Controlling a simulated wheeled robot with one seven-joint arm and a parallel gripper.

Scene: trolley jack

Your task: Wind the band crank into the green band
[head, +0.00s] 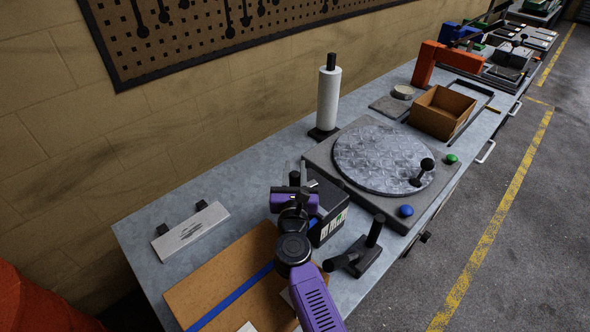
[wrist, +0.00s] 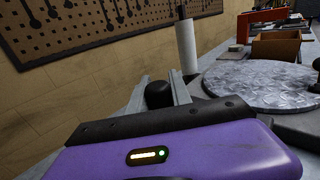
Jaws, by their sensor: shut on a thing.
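My gripper (wrist: 161,88) has its two grey fingers around a black rounded knob (wrist: 158,96), which I take to be the handle of the band crank. In the head view my purple wrist and gripper (head: 297,178) are at the left end of a dark box (head: 326,196) on the bench. A black knob top (head: 294,178) shows beside the wrist. The box's front carries a white panel with a small green patch (head: 341,218), perhaps the green band. Any pointer on it is too small to read. My wrist hides the rest of the crank.
A round metal plate (head: 385,157) with a black-knobbed handle, green button (head: 452,159) and blue button (head: 405,211) lies right of the box. A black stand with an upright grip (head: 372,235) is in front. A paper roll (head: 328,100) stands behind.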

